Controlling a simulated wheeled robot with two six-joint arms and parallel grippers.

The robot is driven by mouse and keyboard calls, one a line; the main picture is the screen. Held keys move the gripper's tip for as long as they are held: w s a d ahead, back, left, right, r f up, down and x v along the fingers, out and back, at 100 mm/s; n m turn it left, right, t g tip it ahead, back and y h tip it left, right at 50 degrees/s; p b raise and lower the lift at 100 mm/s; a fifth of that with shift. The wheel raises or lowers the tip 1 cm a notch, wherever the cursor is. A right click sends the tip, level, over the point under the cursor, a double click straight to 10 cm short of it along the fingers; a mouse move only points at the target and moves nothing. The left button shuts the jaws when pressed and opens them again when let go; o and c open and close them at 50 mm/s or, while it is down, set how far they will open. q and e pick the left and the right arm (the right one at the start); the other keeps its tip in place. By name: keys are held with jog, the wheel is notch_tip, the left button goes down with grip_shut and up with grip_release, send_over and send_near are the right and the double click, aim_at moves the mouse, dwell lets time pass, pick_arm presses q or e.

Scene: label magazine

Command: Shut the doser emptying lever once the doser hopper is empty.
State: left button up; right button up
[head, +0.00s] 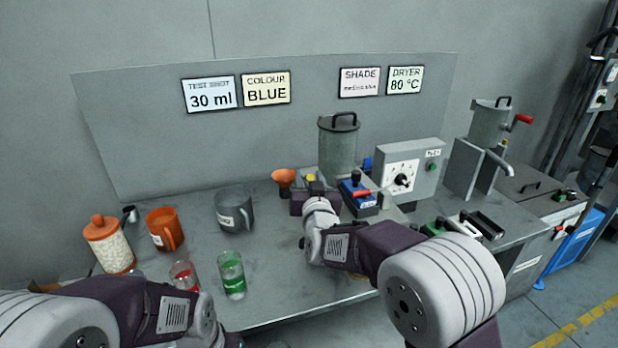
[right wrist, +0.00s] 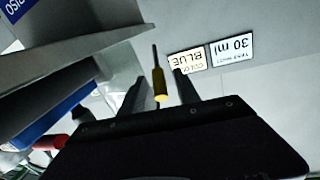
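The hopper (head: 338,148) is a grey metal cylinder with a black handle on its lid, standing at the back middle of the bench; its inside is hidden. A lever with a yellow grip on a thin metal rod (right wrist: 160,84) shows in the right wrist view; its yellow end (head: 311,177) shows just left of the hopper in the head view. My right gripper (head: 314,188) is at this lever. In the right wrist view its two fingers (right wrist: 159,90) stand apart on either side of the yellow grip, with gaps visible. My left gripper is out of view; only the left arm shows.
An orange funnel (head: 284,178) is left of my right gripper. A blue unit with a red lever (head: 361,192) and a dial box (head: 410,172) are to its right. Mugs (head: 234,210) (head: 163,229), a jar (head: 108,243) and glasses (head: 231,275) stand at left. Another hopper (head: 488,122) stands far right.

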jog(key=shift+w, duration=0.1)
grip_shut()
dwell(1.3)
